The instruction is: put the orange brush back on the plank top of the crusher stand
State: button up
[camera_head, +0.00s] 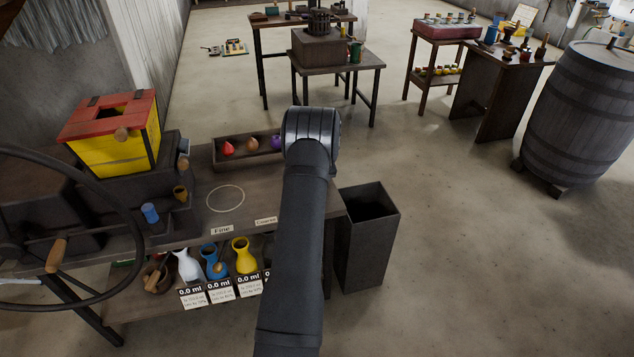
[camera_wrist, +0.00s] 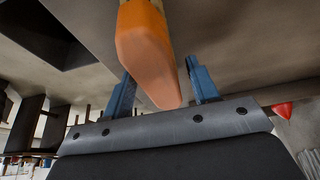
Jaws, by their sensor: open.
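The orange brush shows in the wrist view (camera_wrist: 150,50), with its rounded orange end reaching between the two blue fingers of my gripper (camera_wrist: 160,68). The jaws are open, with a finger on each side of the brush; I cannot tell whether either touches it. The brush's far end is cut off by the top of the picture. In the head view my arm hides the gripper and the brush. The wooden stand with a plank top (camera_head: 200,222) is at the left, beneath the red and yellow hopper box (camera_head: 118,150); its right part is behind my arm.
A dark bin (camera_head: 375,225) stands right of the stand. Several flasks, including a yellow one (camera_head: 243,258), sit on the shelf below. A large handwheel (camera_head: 125,210) is at the left.

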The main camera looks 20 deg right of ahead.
jog(key=v, duration=1.2)
jog(key=shift+r, duration=0.2)
jog(key=x, duration=1.2)
jog(key=shift+f, duration=0.1)
jog(key=shift+r, duration=1.25)
